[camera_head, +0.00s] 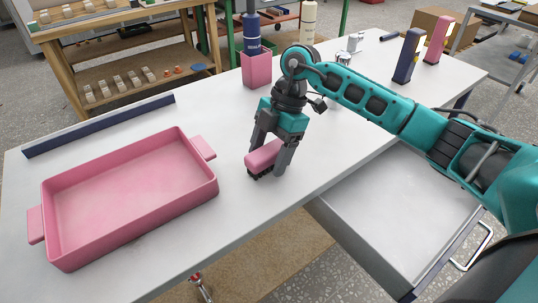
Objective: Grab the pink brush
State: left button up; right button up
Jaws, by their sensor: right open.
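The pink brush (264,157) lies on the white table, right of the pink tray. It has a pink back and dark bristles underneath. My right gripper (266,163) is directly above it, pointing down, with its two grey fingers spread on either side of the brush. The fingertips reach down to about the brush's height. Whether a finger touches the brush cannot be told. My left gripper is not in view.
A large pink tray (214,185) with side handles sits on the white table (240,215) at left. A dark blue bar (100,126) lies behind it. A pink cup (256,70) holding a blue bottle (252,35) stands behind my gripper. An open grey drawer (395,215) juts out at front right.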

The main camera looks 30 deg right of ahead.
jog(key=shift+c, duration=0.3)
jog(key=c, duration=1)
